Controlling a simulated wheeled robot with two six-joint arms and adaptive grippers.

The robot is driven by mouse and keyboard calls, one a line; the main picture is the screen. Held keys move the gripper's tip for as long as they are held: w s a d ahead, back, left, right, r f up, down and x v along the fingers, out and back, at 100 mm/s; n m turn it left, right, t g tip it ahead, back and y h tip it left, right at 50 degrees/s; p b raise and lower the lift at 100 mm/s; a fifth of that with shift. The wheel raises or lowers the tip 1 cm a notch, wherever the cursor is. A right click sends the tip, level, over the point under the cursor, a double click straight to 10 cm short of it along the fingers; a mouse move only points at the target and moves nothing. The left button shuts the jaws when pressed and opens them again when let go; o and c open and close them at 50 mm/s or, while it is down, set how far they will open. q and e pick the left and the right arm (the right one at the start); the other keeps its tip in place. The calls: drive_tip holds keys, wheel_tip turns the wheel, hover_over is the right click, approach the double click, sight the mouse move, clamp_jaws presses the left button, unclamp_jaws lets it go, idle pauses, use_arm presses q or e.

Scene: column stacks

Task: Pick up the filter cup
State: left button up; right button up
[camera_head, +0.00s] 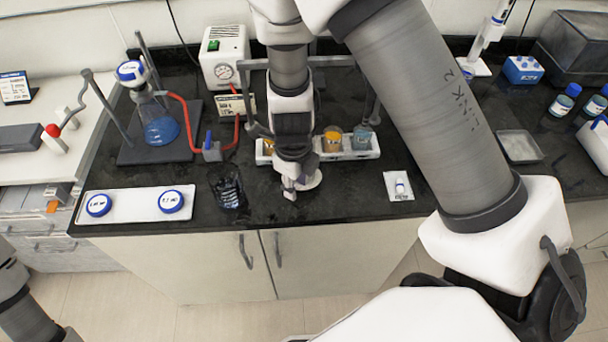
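Two round white pieces with blue rims and printed labels lie on a white tray (135,206) at the front left: a left one (99,205) and a right one (171,201). A similar blue-rimmed round top (131,71) sits above a flask of blue liquid (161,130). I cannot tell which piece is the filter cup. My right gripper (291,191) points down over the middle of the bench, right of the dark glass beaker (228,188) and beside a pale disc (311,180). Its finger opening is unclear. Only part of my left arm shows at the lower left.
A white rack (352,155) with coloured cups stands behind my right gripper, partly hidden. A red hose (181,108) runs from the flask stand towards a white pump (223,58). A small white card (398,187) lies to the right. The bench front edge is close.

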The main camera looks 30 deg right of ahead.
drive_tip(key=shift+w+f, duration=0.2)
drive_tip(key=shift+f, duration=0.25)
drive_tip(key=shift+s+r, duration=0.2)
drive_tip(key=shift+s, duration=0.1)
clamp_jaws()
drive_tip(key=c, duration=0.6)
unclamp_jaws()
drive_tip(key=shift+w, duration=0.15)
drive_tip(key=o, duration=0.6)
